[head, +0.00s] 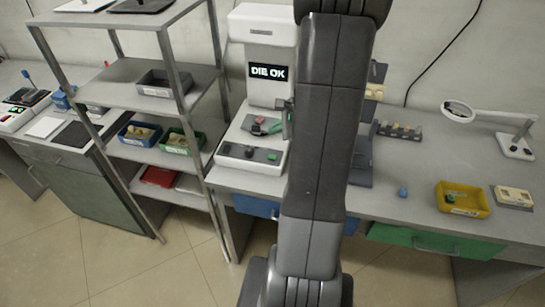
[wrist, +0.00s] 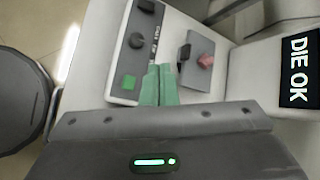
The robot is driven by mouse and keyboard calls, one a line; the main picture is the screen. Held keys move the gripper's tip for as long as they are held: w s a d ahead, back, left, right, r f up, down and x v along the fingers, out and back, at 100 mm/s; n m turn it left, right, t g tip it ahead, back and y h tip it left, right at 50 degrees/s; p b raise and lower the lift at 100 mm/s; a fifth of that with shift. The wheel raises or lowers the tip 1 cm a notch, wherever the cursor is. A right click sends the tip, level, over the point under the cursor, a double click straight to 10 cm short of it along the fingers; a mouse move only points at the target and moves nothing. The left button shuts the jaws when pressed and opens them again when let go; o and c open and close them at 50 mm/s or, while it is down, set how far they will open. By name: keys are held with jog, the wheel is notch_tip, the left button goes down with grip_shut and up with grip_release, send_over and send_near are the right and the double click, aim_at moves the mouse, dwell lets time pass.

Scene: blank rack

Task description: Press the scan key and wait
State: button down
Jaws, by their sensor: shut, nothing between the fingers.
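The white machine (head: 262,28) stands on the bench, its dark screen (head: 267,72) reading "DIE OK"; the screen also shows in the wrist view (wrist: 299,70). On its front panel, the wrist view shows a square green key (wrist: 128,82) and dark knobs (wrist: 136,40). The label beside them is too small to read, so I cannot tell which is the scan key. My gripper (wrist: 158,72) is shut and empty, its green fingertips just beside the green key; contact cannot be told. A reddish piece (wrist: 206,60) sits on a dark plate beside a black clamp (wrist: 184,52). My arm hides part of the machine in the head view.
A metal shelf rack (head: 180,95) with bins stands left of the machine. On the bench at right are a yellow bin (head: 463,207), a small blue piece (head: 403,192) and a magnifier lamp (head: 515,146). The bench between lamp and blue piece is mostly clear.

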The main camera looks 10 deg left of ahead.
aim_at(275, 157)
jog(key=shift+f+b, duration=3.25)
jog(key=shift+f, duration=1)
jog(key=shift+f+b, duration=0.4)
jog(key=shift+b, duration=0.05)
jog(key=shift+f+b, duration=0.45)
jog(key=shift+r+p, duration=0.65)
jog(key=shift+r, duration=0.25)
jog(key=shift+r, duration=0.1)
notch_tip(275, 157, up, 5)
jog(key=p, duration=0.4)
